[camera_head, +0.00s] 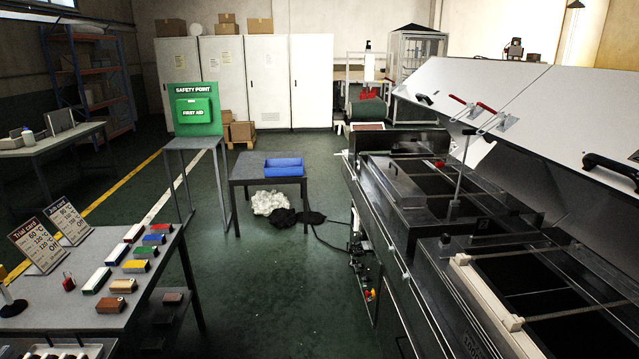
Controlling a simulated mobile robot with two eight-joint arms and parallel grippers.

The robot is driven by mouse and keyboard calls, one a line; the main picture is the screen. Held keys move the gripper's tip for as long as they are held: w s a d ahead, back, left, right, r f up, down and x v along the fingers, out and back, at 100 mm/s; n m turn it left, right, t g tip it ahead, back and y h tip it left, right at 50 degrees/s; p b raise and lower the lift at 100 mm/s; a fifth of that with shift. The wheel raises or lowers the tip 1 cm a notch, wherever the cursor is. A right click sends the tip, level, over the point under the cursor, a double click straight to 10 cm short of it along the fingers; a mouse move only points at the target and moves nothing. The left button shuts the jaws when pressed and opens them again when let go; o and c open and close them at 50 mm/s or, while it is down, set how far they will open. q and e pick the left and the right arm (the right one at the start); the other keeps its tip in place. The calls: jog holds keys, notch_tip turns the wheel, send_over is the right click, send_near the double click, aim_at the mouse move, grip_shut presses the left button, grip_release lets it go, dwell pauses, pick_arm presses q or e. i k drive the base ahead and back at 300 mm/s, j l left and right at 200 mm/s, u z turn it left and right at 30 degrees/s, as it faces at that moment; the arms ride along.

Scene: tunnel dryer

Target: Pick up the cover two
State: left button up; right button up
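The tunnel dryer (437,262) fills the right side, a long dark metal machine with open dark bays along its top. Large pale panels (545,110) stand raised and tilted over it, with black handles and red-handled clamps. A flat grey plate with a small handle (397,184) lies on top of the near-middle section. I cannot tell which of these parts is cover two, as no label for it is readable. Neither of my grippers is in view, and nothing is seen held.
A table with coloured blocks and price-like signs (65,305) stands at the left front. A green first aid stand (197,112) is behind.

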aim_at(405, 193)
jog(key=i, duration=1.7)
